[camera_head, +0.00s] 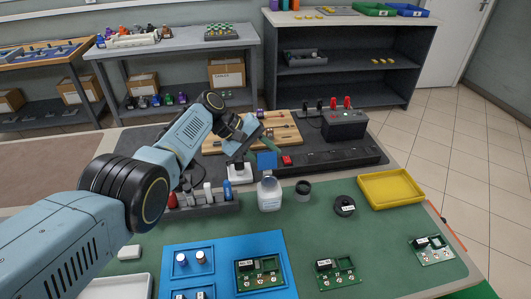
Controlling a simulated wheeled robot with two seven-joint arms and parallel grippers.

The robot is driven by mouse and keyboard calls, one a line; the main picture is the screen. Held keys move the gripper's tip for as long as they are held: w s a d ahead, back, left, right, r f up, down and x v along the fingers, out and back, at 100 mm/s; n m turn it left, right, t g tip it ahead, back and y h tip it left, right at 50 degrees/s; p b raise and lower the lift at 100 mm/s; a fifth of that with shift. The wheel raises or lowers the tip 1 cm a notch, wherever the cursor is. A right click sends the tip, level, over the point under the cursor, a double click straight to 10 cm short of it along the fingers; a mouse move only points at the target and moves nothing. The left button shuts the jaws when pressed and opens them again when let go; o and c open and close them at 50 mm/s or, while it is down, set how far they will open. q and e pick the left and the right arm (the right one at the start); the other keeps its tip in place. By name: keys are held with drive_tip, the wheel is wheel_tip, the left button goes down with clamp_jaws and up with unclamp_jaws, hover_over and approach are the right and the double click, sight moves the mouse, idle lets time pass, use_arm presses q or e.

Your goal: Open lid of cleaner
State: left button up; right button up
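A white bottle (269,196) with a label, which looks like the cleaner, stands upright on the green mat near the middle. Its top shows as a pale round part, and I cannot tell whether a lid is on it. A blue square piece (266,160) shows just behind and above it; I cannot tell whether it belongs to the bottle. My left gripper (252,146) is above and behind the bottle, apart from it in the picture. Its fingers look spread, with nothing clearly between them. My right gripper is not in view.
A dark round cup (303,189) and a black round part (344,205) stand right of the bottle. A rack of small bottles (203,202) is left, below my arm. A yellow tray (391,188) is at right. Circuit boards and a blue tray (213,286) lie in front.

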use_arm(q)
drive_tip(key=shift+r, duration=0.1)
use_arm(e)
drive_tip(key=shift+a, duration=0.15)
